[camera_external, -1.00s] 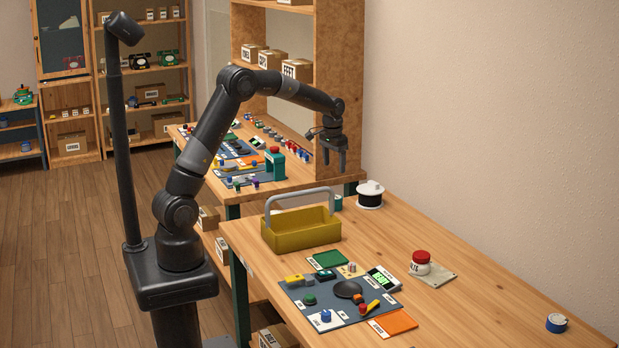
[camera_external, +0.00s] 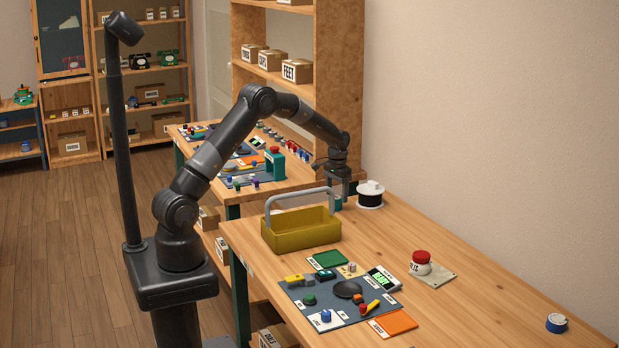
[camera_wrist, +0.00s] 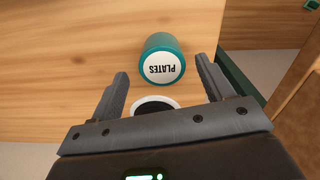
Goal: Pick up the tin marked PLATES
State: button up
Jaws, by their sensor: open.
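The tin marked PLATES (camera_wrist: 163,66) is teal with a white lid, and its lettering reads clearly in the wrist view. In the external view the tin (camera_external: 338,203) stands on the near table, between the yellow toolbox and the spool, partly hidden by my gripper. My gripper (camera_external: 339,194) points down just above it. In the wrist view my gripper (camera_wrist: 162,68) is open, with one finger to each side of the tin as seen from here. Nothing is held. I cannot tell how far the fingertips are above the lid.
A spool with white flanges (camera_external: 370,195) stands close on the right of the tin. A yellow toolbox (camera_external: 300,232) with a raised grey handle stands close on the left. The table's right side is mostly clear.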

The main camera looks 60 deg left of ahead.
aim_at(336, 197)
jog(key=f, duration=0.3)
jog(key=shift+s+a+f, duration=0.15)
jog(key=shift+s+f, duration=0.05)
jog(key=shift+f, duration=0.15)
jog(key=c, duration=1.1)
jog(key=shift+r, duration=0.1)
